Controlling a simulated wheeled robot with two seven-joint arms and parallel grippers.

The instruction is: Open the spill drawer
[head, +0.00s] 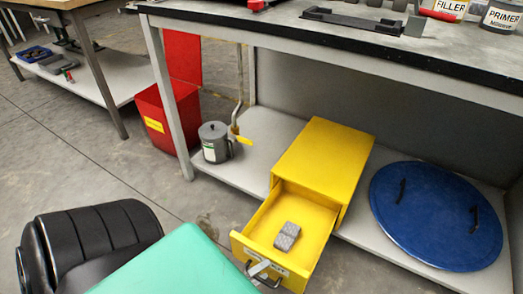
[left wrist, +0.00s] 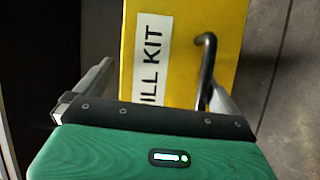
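The yellow spill drawer (head: 290,222) stands pulled well out of its yellow cabinet (head: 325,155) on the low shelf. A grey patterned block (head: 287,237) lies inside it. The drawer front carries a white label, partly read as "ILL KIT" in the left wrist view (left wrist: 151,58), and a dark bar handle (left wrist: 207,65). My left gripper (head: 262,269) is at the drawer front by the handle. In the left wrist view its fingers (left wrist: 160,82) are wide apart, with the handle close beside the right-hand finger; I cannot tell whether they touch. My right gripper is not in view.
A blue round lid (head: 435,215) lies right of the cabinet. A grey can (head: 214,142) and a red bin (head: 165,115) stand to the left. The workbench top (head: 270,22) overhangs the shelf. The floor at left is clear.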

